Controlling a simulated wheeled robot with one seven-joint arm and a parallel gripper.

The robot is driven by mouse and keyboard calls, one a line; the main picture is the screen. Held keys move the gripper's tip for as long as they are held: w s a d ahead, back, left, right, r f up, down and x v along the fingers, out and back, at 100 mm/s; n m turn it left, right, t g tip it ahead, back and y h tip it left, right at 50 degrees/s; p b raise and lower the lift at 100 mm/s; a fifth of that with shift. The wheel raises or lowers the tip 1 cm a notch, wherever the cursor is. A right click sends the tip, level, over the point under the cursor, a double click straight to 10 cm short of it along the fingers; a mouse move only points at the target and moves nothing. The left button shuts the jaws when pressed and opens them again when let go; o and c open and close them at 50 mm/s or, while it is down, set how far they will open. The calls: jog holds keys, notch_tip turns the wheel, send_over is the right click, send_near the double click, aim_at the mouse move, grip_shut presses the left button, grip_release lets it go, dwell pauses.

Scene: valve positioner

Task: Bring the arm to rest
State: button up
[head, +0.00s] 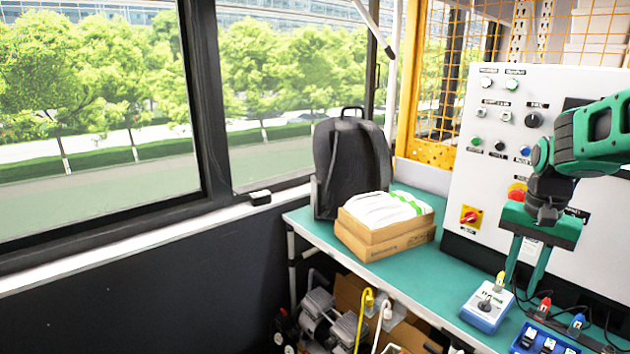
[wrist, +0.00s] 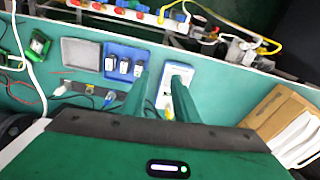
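My arm reaches in from the right in the head view. My gripper (head: 522,284) points down over the green bench (head: 375,272), with its two green fingers apart and nothing seen between them. In the wrist view, the fingers (wrist: 160,80) also stand apart, with the bench below. A white and blue box with a dial (head: 486,308) sits on the bench just left of and below the fingertips in the head view. It is partly hidden behind a finger in the wrist view (wrist: 184,72). I cannot tell the exact height of the fingertips above the bench.
A control cabinet (head: 472,195) stands behind the gripper. A blue tray (wrist: 115,48), a grey tray (wrist: 82,54) and cables lie on the bench. A dark backpack (head: 348,165) and an open cardboard box (head: 385,246) stand at its left. Clear bench lies left of the dial box.

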jog(key=s+a+f+n, duration=0.1)
jog(key=s, duration=0.9)
jog(key=s+a+f+n, duration=0.1)
jog(key=s+a+n, duration=0.1)
jog(key=s, duration=0.9)
jog(key=shift+s+f, duration=0.15)
jog(key=shift+f, duration=0.25)
jog(key=shift+a, duration=0.1)
jog(key=shift+w+f, duration=0.25)
jog(key=shift+w, duration=0.35)
jog(key=shift+o, duration=0.5)
